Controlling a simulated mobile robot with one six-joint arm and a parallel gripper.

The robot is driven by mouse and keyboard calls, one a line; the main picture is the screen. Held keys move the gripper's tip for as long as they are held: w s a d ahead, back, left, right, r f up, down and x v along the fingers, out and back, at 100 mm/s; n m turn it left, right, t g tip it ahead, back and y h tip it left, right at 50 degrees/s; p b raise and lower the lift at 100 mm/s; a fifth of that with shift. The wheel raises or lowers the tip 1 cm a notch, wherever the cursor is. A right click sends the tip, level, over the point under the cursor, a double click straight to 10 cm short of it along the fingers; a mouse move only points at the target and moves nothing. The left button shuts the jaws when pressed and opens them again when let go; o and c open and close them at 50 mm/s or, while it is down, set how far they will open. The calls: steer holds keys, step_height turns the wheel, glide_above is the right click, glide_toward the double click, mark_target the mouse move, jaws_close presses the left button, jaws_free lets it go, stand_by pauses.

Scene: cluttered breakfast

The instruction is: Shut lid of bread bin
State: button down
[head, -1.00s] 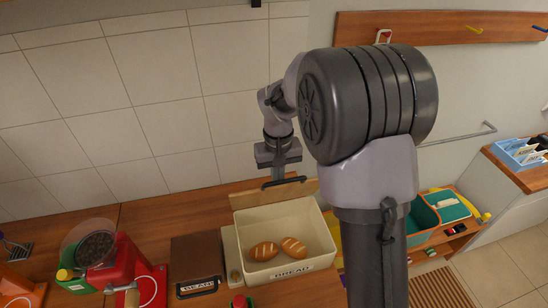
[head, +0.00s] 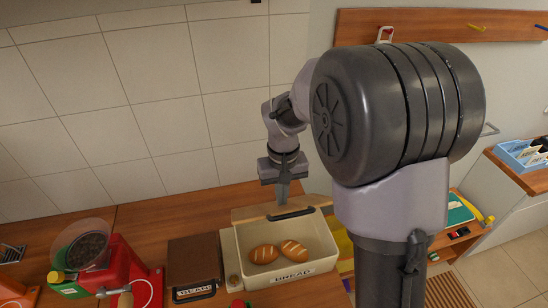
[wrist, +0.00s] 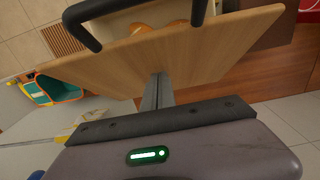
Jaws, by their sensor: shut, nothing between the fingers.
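The bread bin (head: 328,262) is a cream box marked BREAD, with two scored loaves (head: 263,254) inside. Its wooden lid (head: 250,212) is raised at the back edge and leans forward over the rear of the open bin. The lid has a black bar handle (head: 290,215), which also shows in the wrist view (wrist: 78,22). My gripper (head: 283,198) is behind the lid, fingers pointing down. In the wrist view my gripper's shut fingers (wrist: 158,82) meet the lid's wooden face (wrist: 205,58) or are very near it. They hold nothing.
A brown box marked BEAN (head: 195,262) stands close to the left of the bin. A red grinder (head: 122,262) is farther left. A teal container (wrist: 60,85) lies to the other side. The tiled wall (head: 150,120) rises behind my gripper.

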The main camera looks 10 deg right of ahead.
mark_target(285, 208)
steer(key=shift+s+f, duration=0.35)
steer(key=shift+s, duration=0.05)
steer(key=shift+r, duration=0.1)
steer(key=shift+s+f+b, duration=0.8)
steer(key=shift+f+b, duration=0.1)
steer(key=shift+b, duration=0.1)
steer(key=shift+s, duration=0.2)
